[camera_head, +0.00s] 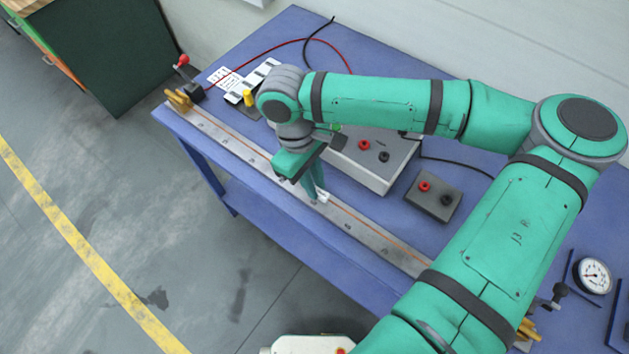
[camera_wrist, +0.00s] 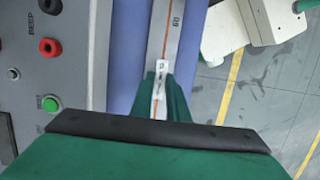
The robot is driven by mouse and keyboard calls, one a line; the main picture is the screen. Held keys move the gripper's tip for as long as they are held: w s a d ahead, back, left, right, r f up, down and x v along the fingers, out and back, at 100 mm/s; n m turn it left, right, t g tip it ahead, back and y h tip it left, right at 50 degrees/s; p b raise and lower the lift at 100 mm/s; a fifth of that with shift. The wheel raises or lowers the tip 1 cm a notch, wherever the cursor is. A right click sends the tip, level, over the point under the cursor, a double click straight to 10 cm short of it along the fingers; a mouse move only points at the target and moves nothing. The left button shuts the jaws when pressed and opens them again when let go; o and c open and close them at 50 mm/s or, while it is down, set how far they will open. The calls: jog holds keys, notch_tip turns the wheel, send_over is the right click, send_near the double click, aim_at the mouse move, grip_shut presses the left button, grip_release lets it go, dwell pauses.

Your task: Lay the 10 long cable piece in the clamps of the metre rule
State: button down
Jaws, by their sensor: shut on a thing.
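The metre rule (camera_head: 350,228) is a long grey bar along the table's front edge; it also shows in the wrist view (camera_wrist: 175,30). A thin copper-coloured cable piece (camera_head: 245,147) runs along it, seen too in the wrist view (camera_wrist: 168,20). My gripper (camera_head: 318,198) points down over the rule's middle, shut on the cable piece at a white tag (camera_wrist: 162,68); its mark is too small to read surely. A brass clamp (camera_head: 178,99) stands at the rule's left end. Another brass clamp (camera_head: 527,330) is partly hidden by my arm at the right. Whether the cable sits inside either clamp cannot be told.
A grey meter box (camera_head: 370,165) with red and black sockets stands close behind the rule. A small dark terminal box (camera_head: 433,196), a dial gauge (camera_head: 593,275) and white cards (camera_head: 225,78) lie on the blue table. Red and black leads cross the back.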

jog(key=c, duration=1.7)
grip_release()
jog(key=shift+s+d, duration=0.1)
jog(key=shift+d, duration=0.05)
jog(key=v, duration=1.2)
jog(key=shift+w, duration=0.2)
